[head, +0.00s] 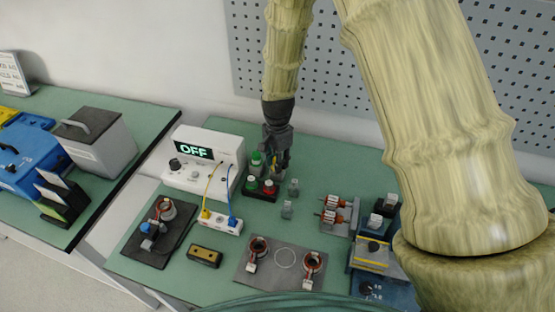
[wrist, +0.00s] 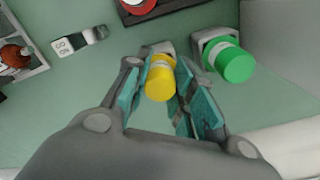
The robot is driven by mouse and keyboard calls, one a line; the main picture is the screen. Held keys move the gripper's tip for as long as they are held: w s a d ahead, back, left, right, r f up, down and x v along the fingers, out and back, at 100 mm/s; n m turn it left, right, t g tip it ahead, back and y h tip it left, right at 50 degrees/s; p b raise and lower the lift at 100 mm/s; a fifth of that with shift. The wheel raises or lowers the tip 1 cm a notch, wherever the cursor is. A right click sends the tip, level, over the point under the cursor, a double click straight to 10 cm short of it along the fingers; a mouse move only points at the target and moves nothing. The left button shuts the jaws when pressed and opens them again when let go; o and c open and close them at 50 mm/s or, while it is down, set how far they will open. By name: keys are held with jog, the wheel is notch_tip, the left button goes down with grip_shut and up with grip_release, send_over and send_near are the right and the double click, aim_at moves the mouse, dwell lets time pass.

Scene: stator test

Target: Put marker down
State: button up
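The yellow marker (wrist: 160,78) is a short yellow cylinder with a pale band, seen end-on in the wrist view. It is between the two finger pads of my gripper (wrist: 163,75), which look closed against its sides. A grey holder (wrist: 163,47) shows just behind it; I cannot tell whether the marker is fully seated there. A green marker (wrist: 235,64) stands in its own grey holder to the right. In the head view my gripper (head: 277,165) points down at the back of the table, beside the green marker (head: 256,158); its fingers largely hide the yellow one.
A white power supply (head: 203,160) reading OFF is left of my gripper. A black box with green and red buttons (head: 262,188) is just in front. Small grey blocks (head: 287,210) stand to the right. The pegboard wall (head: 330,60) is behind.

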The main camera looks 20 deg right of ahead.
jog(key=o, duration=0.3)
notch_tip(320, 180, up, 13)
jog(key=b, duration=0.2)
jog(key=shift+b, duration=0.35)
dwell(0.3)
jog(key=shift+f, duration=0.1)
dwell(0.3)
